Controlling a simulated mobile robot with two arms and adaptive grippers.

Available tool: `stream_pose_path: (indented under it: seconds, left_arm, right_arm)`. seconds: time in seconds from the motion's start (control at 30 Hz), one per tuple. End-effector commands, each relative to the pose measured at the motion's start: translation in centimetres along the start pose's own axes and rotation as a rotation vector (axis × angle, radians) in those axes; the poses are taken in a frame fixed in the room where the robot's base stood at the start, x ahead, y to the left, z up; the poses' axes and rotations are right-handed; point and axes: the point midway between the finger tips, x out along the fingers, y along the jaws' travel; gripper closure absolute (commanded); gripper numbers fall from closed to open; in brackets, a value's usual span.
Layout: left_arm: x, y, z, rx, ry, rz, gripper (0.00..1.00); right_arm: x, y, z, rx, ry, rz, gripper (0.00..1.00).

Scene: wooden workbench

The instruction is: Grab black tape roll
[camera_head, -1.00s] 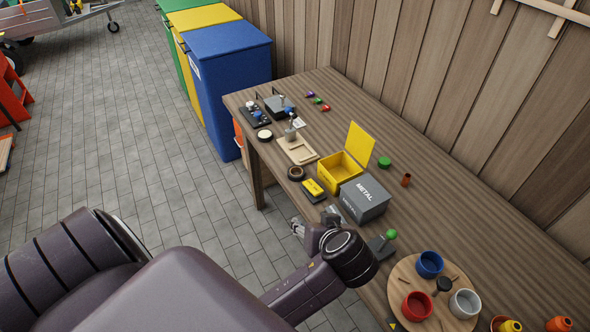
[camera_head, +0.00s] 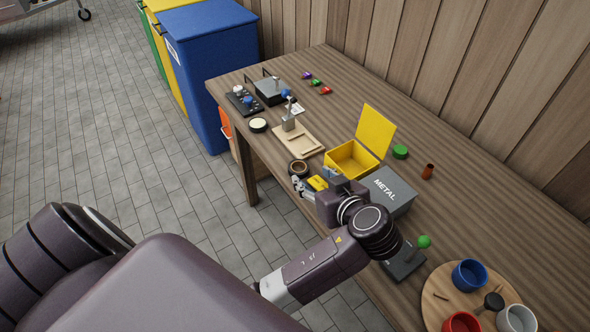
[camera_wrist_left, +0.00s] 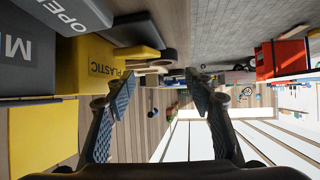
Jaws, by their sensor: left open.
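The black tape roll (camera_head: 299,168) lies flat near the table's front edge, a dark ring with a brown inside. It seems to show in the left wrist view (camera_wrist_left: 169,56) as a dark round shape beyond the yellow-and-black item. My left gripper (camera_head: 299,186) is beside the roll on its near side, open and empty. Its two fingers are spread wide in the left wrist view (camera_wrist_left: 160,78), with nothing between them. Whether a fingertip touches the roll cannot be told. My right gripper is not in view.
A yellow-and-black item (camera_head: 317,183) lies close to my gripper. The yellow open box (camera_head: 352,161) and the grey METAL box (camera_head: 389,190) stand to the right. A wooden tray (camera_head: 297,141) and a dark-rimmed pale disc (camera_head: 258,125) lie beyond the roll.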

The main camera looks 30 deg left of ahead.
Motion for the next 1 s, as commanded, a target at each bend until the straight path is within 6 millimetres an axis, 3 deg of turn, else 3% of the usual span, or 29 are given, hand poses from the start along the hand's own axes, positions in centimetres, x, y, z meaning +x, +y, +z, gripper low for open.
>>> stream_pose_path:
  seconds: [0.37,0.7,1.0]
  left_arm:
    - [3.2,-0.1,0.2,0.002,0.004,-0.001,0.51]
    - [7.7,-0.4,0.0,0.002,0.002,-0.001,0.51]
    - [8.1,-0.4,0.1,0.0,0.0,0.0,0.52]
  right_arm:
    - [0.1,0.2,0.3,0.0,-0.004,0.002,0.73]
    - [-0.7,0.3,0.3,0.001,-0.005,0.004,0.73]
    - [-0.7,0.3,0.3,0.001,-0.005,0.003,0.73]
